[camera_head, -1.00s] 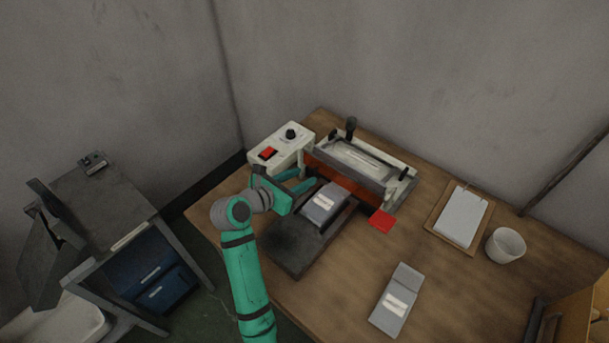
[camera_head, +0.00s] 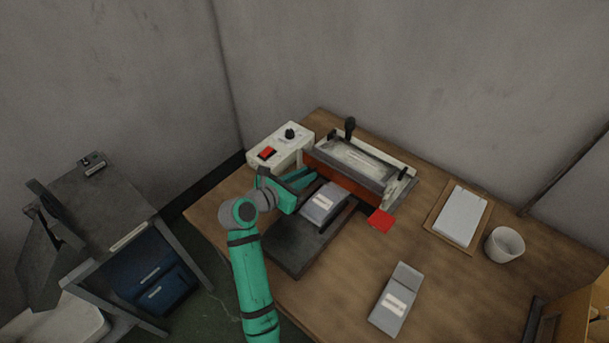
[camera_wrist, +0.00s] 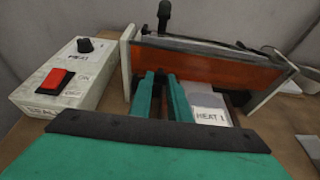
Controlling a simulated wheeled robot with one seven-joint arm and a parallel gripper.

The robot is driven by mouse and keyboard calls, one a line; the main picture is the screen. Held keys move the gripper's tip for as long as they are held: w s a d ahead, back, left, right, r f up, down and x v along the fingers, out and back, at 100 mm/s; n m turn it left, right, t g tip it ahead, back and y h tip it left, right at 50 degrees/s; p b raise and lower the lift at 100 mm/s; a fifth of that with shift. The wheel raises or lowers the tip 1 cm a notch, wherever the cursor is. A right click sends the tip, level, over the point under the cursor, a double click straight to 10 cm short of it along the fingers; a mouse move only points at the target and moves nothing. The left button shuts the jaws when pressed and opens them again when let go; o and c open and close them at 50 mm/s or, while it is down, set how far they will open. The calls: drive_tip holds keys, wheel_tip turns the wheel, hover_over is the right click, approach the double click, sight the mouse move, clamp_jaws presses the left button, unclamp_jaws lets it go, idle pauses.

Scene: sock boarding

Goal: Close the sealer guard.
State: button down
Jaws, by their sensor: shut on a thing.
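The sealer (camera_head: 362,160) stands at the back of the table, with a black knob on a lever at its far left. Its orange guard (camera_wrist: 215,68) spans the front face between two pale end plates; part of it also shows in the head view (camera_head: 324,170). My gripper (camera_wrist: 165,80) is at the guard's lower edge, left of its middle, with its fingers shut on a dark part there that seems to belong to the guard. The exact grip is hard to see. In the head view my gripper (camera_head: 308,176) is just in front of the sealer.
A control box (camera_head: 281,147) with a red switch and dial stands left of the sealer. A grey packet (camera_head: 324,204) lies on a dark stand (camera_head: 290,250) close right of my fingers. A red pad (camera_head: 381,220), another packet (camera_head: 394,300), a clipboard (camera_head: 459,215) and a cup (camera_head: 504,245) lie rightward.

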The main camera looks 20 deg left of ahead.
drive_tip(key=shift+w+d+f+t, duration=0.1)
drive_tip(key=shift+w+f+t, duration=0.05)
drive_tip(key=shift+f+t, duration=0.15)
drive_tip(key=c, duration=1.6)
unclamp_jaws()
drive_tip(key=v, duration=1)
drive_tip(key=shift+s+a, duration=0.25)
drive_tip(key=shift+s, duration=0.1)
